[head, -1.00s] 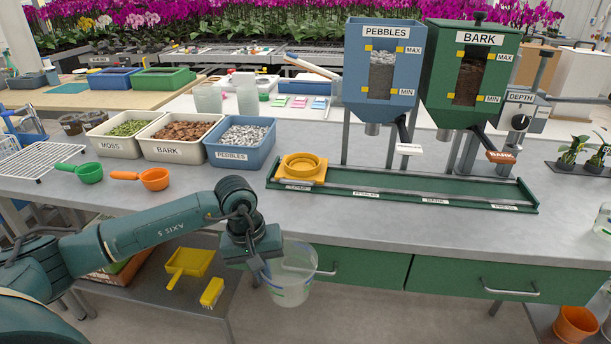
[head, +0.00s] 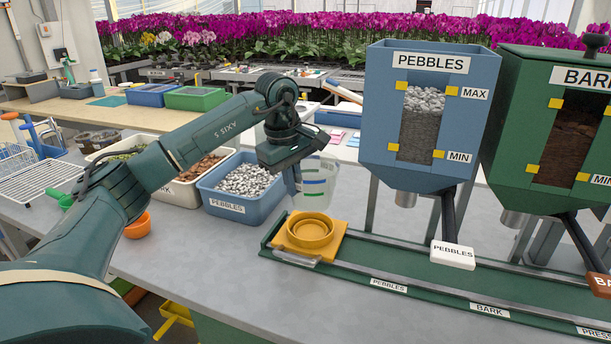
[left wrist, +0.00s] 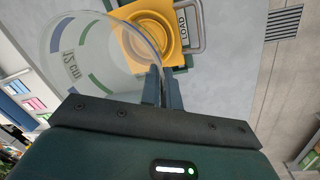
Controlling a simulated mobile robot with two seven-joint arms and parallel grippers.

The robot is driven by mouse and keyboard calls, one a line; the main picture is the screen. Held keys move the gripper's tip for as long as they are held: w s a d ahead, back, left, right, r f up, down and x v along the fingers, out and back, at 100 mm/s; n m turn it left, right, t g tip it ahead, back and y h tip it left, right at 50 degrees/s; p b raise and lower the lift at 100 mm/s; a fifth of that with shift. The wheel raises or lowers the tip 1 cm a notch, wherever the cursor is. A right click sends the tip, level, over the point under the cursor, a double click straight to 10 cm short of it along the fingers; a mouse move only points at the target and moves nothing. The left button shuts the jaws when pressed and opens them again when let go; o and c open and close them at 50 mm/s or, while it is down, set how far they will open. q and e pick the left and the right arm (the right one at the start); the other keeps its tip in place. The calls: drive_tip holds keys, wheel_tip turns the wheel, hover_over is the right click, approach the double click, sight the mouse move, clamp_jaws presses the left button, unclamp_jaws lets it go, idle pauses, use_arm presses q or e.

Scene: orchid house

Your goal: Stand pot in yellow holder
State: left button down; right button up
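The clear pot (head: 318,180), with green and blue marks, is upright in the air in the head view. My left gripper (head: 294,178) is shut on its side wall near the rim. In the left wrist view the pot (left wrist: 92,55) hangs beside the fingers (left wrist: 161,92). The yellow holder (head: 332,246) is a square plate with a raised ring, at the left end of the green rail. It is empty in the head view, and the pot appears above its back edge, apart from it. The holder also shows in the left wrist view (left wrist: 133,48), partly behind the pot. My right gripper is not in view.
The green rail (head: 420,302) runs right beneath the pebbles hopper (head: 378,120) and bark hopper (head: 545,130). The pebbles lever (head: 453,254) hangs low over it. A blue pebbles bin (head: 232,207) stands left of the holder. The bench front is clear.

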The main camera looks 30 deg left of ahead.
use_arm(q)
drive_tip(key=f+b, duration=0.4)
drive_tip(key=shift+s+f, duration=0.2)
drive_tip(key=shift+f, duration=0.05)
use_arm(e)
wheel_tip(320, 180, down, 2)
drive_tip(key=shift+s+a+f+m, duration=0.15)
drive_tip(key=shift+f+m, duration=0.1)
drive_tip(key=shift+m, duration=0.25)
use_arm(q)
drive_tip(key=shift+f, duration=0.15)
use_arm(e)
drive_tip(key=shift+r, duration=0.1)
use_arm(q)
drive_tip(key=shift+f, duration=0.2)
drive_tip(key=shift+f, duration=0.4)
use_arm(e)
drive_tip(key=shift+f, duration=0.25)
use_arm(q)
drive_tip(key=shift+f, duration=0.1)
drive_tip(key=shift+f, duration=0.35)
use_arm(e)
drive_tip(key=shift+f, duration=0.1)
